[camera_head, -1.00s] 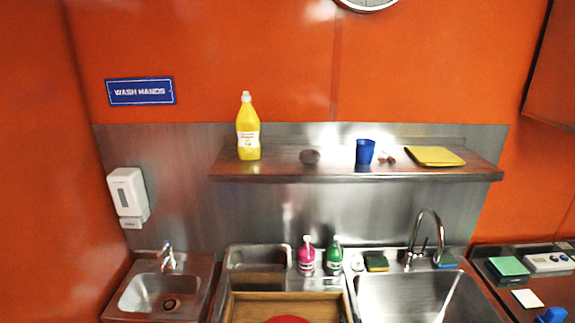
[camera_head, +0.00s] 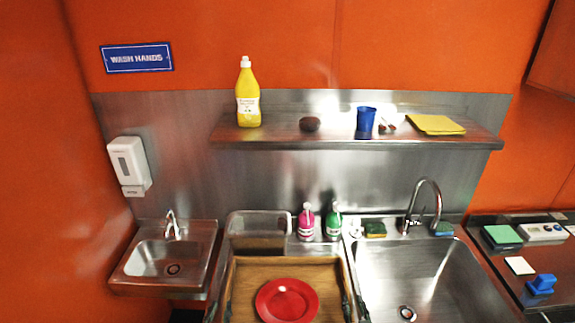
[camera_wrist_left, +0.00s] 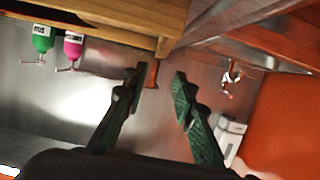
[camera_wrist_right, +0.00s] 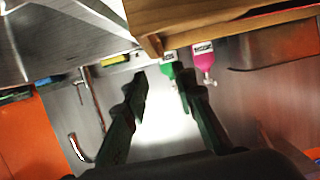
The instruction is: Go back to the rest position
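My left gripper (camera_wrist_left: 160,78) is open in the left wrist view, with nothing between its dark green fingers. The edge of a wooden tray (camera_wrist_left: 130,12) shows above it. My right gripper (camera_wrist_right: 161,80) is open and empty in the right wrist view, with the wooden tray (camera_wrist_right: 200,15) above and to its right. In the head view small dark green parts, probably of my grippers, show at the left and right sides of the tray (camera_head: 262,268). A red plate (camera_head: 287,300) lies in the tray. My arms are mostly out of the head view.
A shelf (camera_head: 290,142) holds a yellow bottle (camera_head: 248,95), a blue cup (camera_head: 366,122) and a yellow cloth (camera_head: 434,124). Below are a small sink (camera_head: 160,258), pink and green bottles (camera_head: 306,222) (camera_head: 333,222), and a large sink with a tap (camera_head: 425,275). A blue object (camera_head: 541,284) lies right.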

